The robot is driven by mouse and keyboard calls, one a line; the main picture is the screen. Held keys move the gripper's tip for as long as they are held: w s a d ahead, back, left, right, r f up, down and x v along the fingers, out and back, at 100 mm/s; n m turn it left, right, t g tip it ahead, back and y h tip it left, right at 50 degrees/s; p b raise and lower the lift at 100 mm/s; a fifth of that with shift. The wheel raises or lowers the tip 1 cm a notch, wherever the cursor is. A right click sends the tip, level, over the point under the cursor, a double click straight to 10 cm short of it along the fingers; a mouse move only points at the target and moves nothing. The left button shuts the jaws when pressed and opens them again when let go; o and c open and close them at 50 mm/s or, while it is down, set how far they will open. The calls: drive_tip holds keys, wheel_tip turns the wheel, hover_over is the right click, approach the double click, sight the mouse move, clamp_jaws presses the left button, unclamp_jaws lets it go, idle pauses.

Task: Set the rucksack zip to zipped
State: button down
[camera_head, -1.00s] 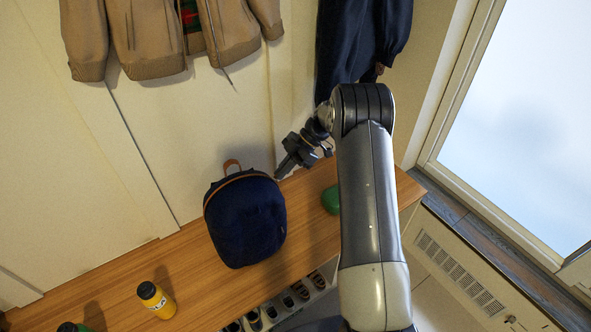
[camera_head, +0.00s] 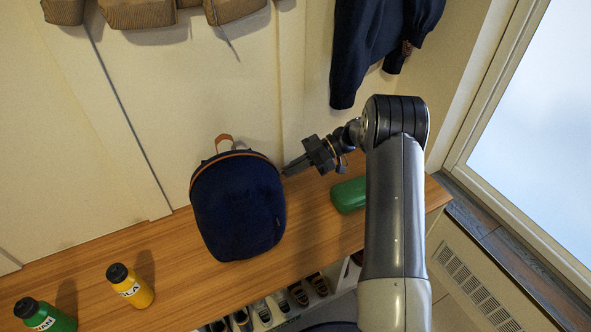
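The dark blue rucksack (camera_head: 238,207) stands on the wooden bench top against the white wall panels. Whether the tips touch the rucksack is also unclear.
A green case (camera_head: 349,194) lies on the bench (camera_head: 175,262) beneath my arm. A yellow bottle (camera_head: 130,287) and a green bottle (camera_head: 44,316) stand at left. Shoes (camera_head: 264,311) fill cubbies below. Jackets, including a navy one (camera_head: 372,45), hang above.

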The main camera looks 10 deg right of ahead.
drive_tip(key=shift+f, duration=0.15)
drive_tip(key=c, duration=1.6)
unclamp_jaws()
drive_tip(key=shift+d, duration=0.1)
drive_tip(key=v, duration=1)
drive_tip(key=shift+w+d, duration=0.1)
drive_tip(key=shift+d, duration=0.2)
drive_tip(key=x, duration=1)
drive_tip(key=shift+a+r+p, duration=0.3)
drive_tip(key=shift+a, duration=0.15)
